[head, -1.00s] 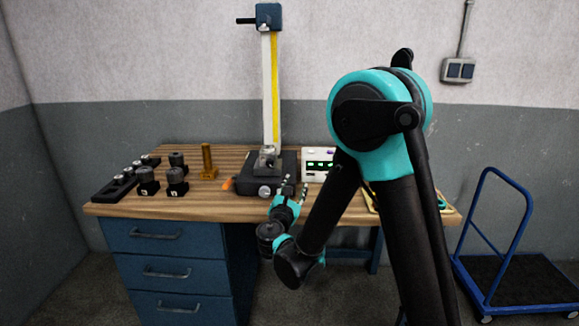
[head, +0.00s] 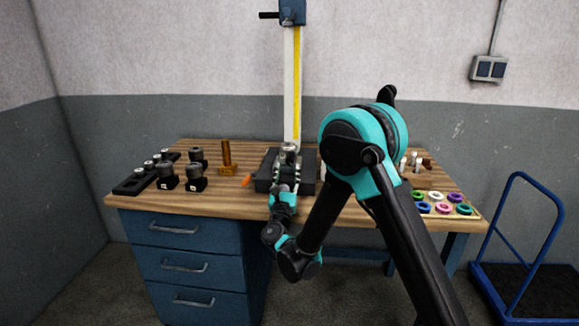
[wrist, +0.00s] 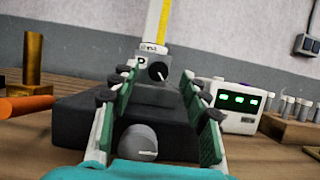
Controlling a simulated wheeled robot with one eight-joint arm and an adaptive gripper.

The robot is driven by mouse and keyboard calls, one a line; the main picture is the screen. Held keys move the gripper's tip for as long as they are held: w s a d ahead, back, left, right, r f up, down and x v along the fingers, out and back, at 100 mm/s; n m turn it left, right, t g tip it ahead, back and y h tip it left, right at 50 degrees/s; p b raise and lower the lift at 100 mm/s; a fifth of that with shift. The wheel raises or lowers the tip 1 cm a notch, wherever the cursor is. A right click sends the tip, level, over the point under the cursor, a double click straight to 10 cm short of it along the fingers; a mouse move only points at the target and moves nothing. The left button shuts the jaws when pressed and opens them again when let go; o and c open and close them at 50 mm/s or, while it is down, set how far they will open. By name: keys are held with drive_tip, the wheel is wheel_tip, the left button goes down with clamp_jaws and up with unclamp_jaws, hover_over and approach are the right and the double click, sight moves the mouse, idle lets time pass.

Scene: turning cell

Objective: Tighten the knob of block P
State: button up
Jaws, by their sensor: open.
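Block P (wrist: 149,83) is a grey block marked with a P, low on the upright column in the wrist view. Its dark round knob (wrist: 158,71) with a pale pointer line faces me. In the head view, the block (head: 289,153) is small and partly hidden behind my fingers. My gripper (wrist: 156,86) is open, its green-padded fingers spread left and right with nothing between the pads. The knob appears between and beyond the fingertips; I see no contact. In the head view, my gripper (head: 289,172) is over the front of the black base.
The black base (wrist: 75,120) carries a larger grey knob (wrist: 137,142) low in front. A display box (wrist: 226,104) stands right, a brass post (wrist: 34,62) and orange handle (wrist: 25,105) left. Several knobbed blocks (head: 195,178) stand left; a ring tray (head: 470,214) lies right.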

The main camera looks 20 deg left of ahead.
sight(289, 163)
drive_tip(key=w, duration=0.3)
drive_tip(key=shift+w+a, duration=0.3)
drive_tip(key=shift+a, duration=0.1)
drive_tip(key=shift+w+a+r, duration=0.1)
drive_tip(key=shift+w+r, duration=0.1)
drive_tip(key=shift+w, duration=0.25)
